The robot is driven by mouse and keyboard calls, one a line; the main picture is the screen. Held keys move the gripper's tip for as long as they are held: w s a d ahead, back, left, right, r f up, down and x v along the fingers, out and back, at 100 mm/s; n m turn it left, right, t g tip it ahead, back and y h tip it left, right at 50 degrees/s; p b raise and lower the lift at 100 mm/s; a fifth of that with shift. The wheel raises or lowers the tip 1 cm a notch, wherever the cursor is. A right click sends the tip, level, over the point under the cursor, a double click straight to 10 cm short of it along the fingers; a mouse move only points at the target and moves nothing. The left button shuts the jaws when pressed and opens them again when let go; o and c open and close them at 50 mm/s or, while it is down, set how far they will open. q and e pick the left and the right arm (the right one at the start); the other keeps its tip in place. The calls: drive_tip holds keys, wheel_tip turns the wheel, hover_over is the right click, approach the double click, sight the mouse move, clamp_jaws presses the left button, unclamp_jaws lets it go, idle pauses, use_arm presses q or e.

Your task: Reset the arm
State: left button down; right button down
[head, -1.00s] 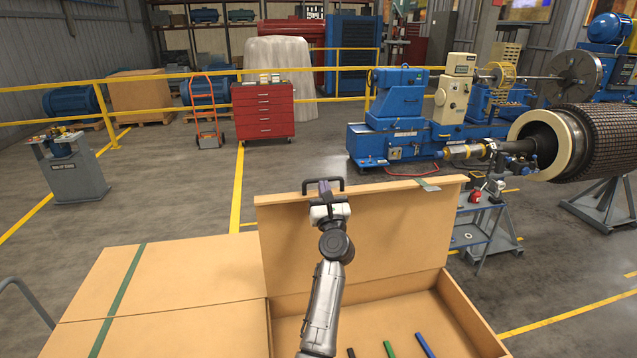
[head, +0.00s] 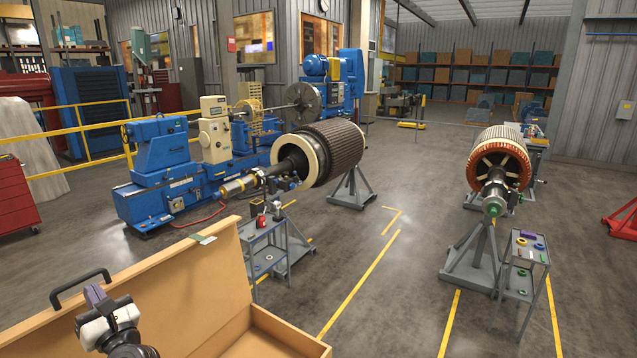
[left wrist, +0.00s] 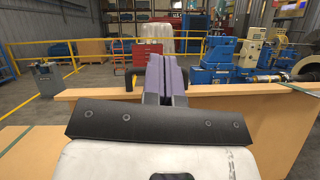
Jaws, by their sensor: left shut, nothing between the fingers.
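My left gripper (head: 95,294) is at the lower left of the head view, close to the raised lid (head: 150,300) of a tan box. Its purple fingers are shut together with nothing between them; they also show in the left wrist view (left wrist: 165,75). A black handle (head: 80,288) on the lid's top edge is just behind the fingers. I cannot tell whether they touch it. My right gripper is not in view.
A grey tool cart (head: 268,250) stands beyond the box. A large rotor (head: 335,150) on a stand is near a blue lathe (head: 165,160). Another rotor (head: 500,160) and a small cart (head: 525,265) stand at right. The floor between is clear.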

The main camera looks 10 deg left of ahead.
use_arm(q)
drive_tip(key=w+d+r+n+t+h, duration=0.15)
drive_tip(key=d+n+t+h, duration=0.25)
drive_tip(key=d+n+h, duration=0.9)
drive_tip(key=w+d+r+n+t+h, duration=0.1)
drive_tip(key=w+d+n+t+h, duration=0.3)
drive_tip(key=d+n+h, duration=1)
drive_tip(key=s+d+f+m+g+y+p, duration=0.1)
drive_tip(key=s+f+g, duration=0.6)
drive_tip(key=s+f, duration=1)
drive_tip(key=s+d+f+m+g+y+p, duration=0.1)
drive_tip(key=s+f+g+y, duration=0.3)
drive_tip(key=s+f, duration=1.3)
drive_tip(key=s+d+m+g, duration=0.1)
drive_tip(key=s+g, duration=0.2)
drive_tip(key=s, duration=0.1)
drive_tip(key=shift+s+d+f+m+g+y+p, duration=0.3)
drive_tip(key=shift+s+d+y+p, duration=0.05)
drive_tip(key=shift+s+y+p, duration=0.05)
